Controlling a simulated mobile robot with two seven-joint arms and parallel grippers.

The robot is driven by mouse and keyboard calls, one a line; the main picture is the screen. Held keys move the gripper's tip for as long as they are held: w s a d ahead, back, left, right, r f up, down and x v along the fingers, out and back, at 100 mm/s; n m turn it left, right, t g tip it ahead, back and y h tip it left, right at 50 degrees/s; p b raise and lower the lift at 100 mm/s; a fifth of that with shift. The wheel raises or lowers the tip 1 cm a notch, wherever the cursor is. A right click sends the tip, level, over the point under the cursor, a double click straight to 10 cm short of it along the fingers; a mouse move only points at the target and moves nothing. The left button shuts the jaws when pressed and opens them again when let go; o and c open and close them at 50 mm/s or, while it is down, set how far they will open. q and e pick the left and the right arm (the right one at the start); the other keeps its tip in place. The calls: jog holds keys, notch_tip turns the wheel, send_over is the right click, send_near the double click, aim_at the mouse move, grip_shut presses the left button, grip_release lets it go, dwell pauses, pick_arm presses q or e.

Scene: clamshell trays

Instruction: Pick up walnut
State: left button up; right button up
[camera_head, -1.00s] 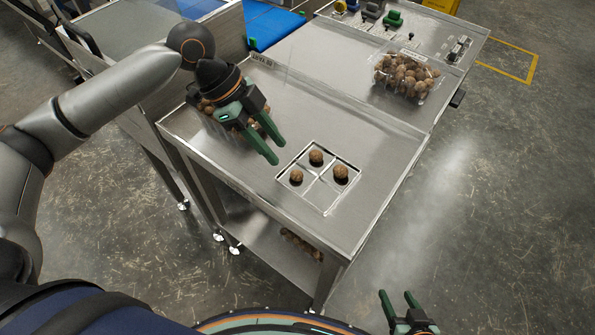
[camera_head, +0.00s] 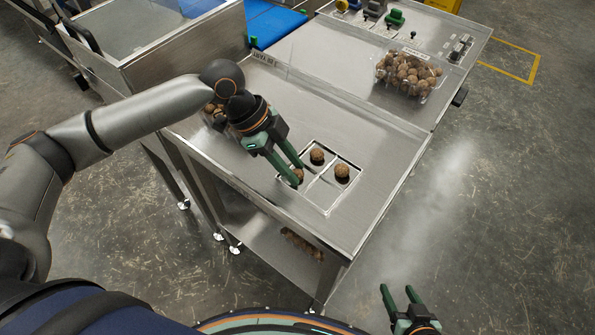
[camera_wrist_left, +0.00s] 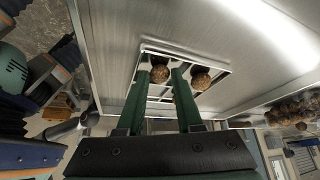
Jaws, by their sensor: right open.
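The tray (camera_head: 326,211) is a square, divided one set in the steel table. It holds three brown walnuts: a left one (camera_head: 299,174), a back one (camera_head: 317,157) and a right one (camera_head: 342,172). My left gripper (camera_head: 299,173) is open, its fingers pointing down to the tray at the left walnut and partly hiding it. In the left wrist view a walnut (camera_wrist_left: 159,74) shows between the open fingertips; I cannot tell if they touch it. Another walnut (camera_wrist_left: 200,81) lies outside the right finger. My right gripper (camera_head: 398,294) is open and empty, off the table over the floor.
A clear container of walnuts (camera_head: 408,76) stands at the table's back right. More walnuts (camera_head: 214,112) sit behind my left wrist. A control panel (camera_head: 425,38) with coloured parts and a blue belt (camera_head: 272,24) are at the back. The tabletop around the tray is clear.

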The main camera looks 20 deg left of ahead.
pick_arm(q)
grip_shut()
jog(key=shift+r, duration=0.1)
